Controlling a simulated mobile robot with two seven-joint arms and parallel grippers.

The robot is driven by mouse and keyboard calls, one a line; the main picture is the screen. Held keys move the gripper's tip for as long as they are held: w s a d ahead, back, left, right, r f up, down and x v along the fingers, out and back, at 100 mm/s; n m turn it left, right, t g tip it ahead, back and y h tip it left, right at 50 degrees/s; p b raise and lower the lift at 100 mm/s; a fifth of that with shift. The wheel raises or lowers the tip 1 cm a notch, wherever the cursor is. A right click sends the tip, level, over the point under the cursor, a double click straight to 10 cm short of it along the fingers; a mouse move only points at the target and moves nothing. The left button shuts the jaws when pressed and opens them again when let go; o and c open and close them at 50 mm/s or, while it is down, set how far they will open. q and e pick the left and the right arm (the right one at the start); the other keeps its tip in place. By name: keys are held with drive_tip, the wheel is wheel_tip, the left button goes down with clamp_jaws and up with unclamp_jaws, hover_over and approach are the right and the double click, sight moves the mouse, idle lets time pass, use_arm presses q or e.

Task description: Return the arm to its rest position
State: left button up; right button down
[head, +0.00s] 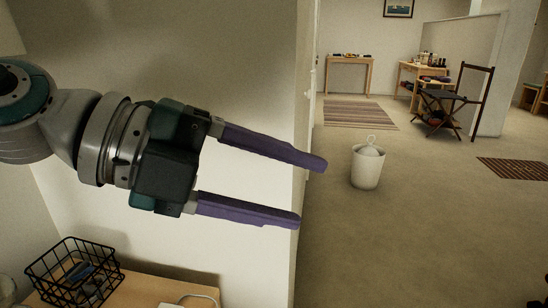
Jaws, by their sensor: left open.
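My left gripper (312,192) reaches in from the left, with two purple fingers spread apart and nothing between them. It is raised in front of a pale wall, and its fingertips overlap the wall's edge in the head view. The rest of my left arm is cut off by the left edge of the picture. My right gripper is not in this view. No suitcase shows in this view.
A wooden table (150,290) at lower left holds a black wire basket (72,270). A white bin (366,168) stands on the floor beyond the wall. The floor at right is mostly clear.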

use_arm(q)
wheel_tip(320, 180, up, 15)
drive_tip(key=d+n+t+h+p, duration=0.2)
drive_tip(key=n+t+h+p, duration=0.2)
drive_tip(key=n+t+p, duration=0.15)
drive_tip(key=w+a+r+n+t+y+p, duration=0.25)
drive_tip(key=a+n+t+y, duration=0.35)
drive_tip(key=n, duration=0.3)
drive_tip(key=w+a+r+n+t+y+p, duration=0.2)
drive_tip(key=a+r+n+t+y+p, duration=0.15)
drive_tip(key=a+n+y, duration=0.4)
drive_tip(key=s+a+f+n+g+y+p, duration=0.5)
drive_tip(key=s+a+f+n+g+p, duration=0.25)
drive_tip(key=s+f, duration=0.3)
drive_tip(key=s+g+h+p, duration=0.2)
drive_tip(key=s+g+p, duration=0.35)
drive_tip(key=s, duration=0.95)
wheel_tip(320, 180, up, 36)
drive_tip(key=g+p, duration=0.1)
drive_tip(key=p, duration=3.4)
drive_tip(key=shift+w+d+n+g, duration=0.3)
drive_tip(key=shift+w+d+n, duration=0.05)
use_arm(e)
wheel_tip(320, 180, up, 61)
